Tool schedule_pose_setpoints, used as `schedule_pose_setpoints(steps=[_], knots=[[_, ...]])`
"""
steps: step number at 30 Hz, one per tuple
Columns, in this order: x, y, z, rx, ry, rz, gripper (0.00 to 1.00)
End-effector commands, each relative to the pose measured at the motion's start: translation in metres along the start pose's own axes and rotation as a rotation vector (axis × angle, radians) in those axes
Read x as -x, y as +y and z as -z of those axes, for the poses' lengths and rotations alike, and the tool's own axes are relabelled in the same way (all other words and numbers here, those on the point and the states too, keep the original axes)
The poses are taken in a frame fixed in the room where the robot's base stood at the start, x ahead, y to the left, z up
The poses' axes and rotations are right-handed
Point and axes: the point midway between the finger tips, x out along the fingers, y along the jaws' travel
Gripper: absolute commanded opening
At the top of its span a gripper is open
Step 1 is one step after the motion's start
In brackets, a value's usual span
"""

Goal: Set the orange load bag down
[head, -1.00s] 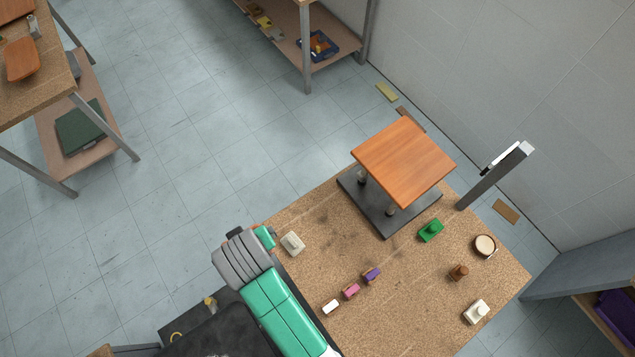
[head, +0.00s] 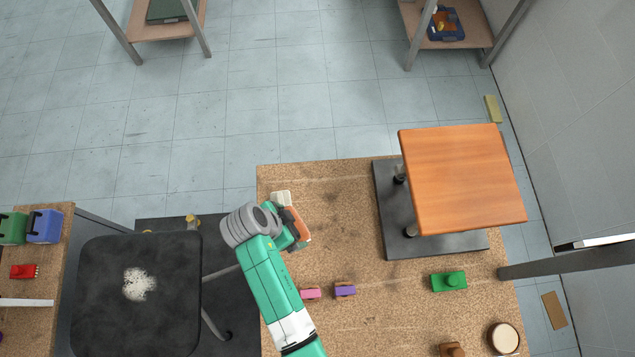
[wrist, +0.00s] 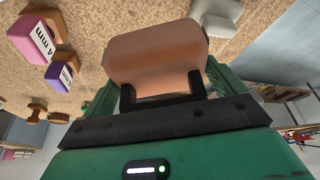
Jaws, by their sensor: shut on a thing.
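The orange load bag (head: 298,224) is between the fingers of my gripper (head: 290,236), over the left part of the cork-topped table (head: 335,250). In the wrist view the bag (wrist: 157,55) fills the space between the green fingers, its pale orange side facing the camera. My gripper is shut on it. My wrist and arm hide part of the bag in the head view. I cannot tell whether its underside touches the table.
A white knobbed block (head: 282,198) is close behind the bag. A pink block (head: 311,294) and a purple block (head: 344,289) lie nearer. An orange-brown board (head: 462,178) stands on a black base at right. Bare cork lies between.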

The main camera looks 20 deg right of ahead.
Motion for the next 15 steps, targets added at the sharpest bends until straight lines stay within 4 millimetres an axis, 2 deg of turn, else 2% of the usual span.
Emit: schedule_pose_setpoints(steps=[1, 3, 9, 13, 15], knots=[[-0.014, -0.001, -0.006, -0.03, 0.001, -0.009, 0.37], [-0.021, 0.001, -0.01, -0.064, 0.001, -0.024, 0.37], [-0.024, 0.002, -0.012, -0.099, 0.0, -0.037, 0.37], [-0.028, 0.002, -0.004, -0.1, 0.0, -0.037, 0.37], [-0.034, 0.003, 0.007, -0.102, 0.0, -0.037, 0.37]])
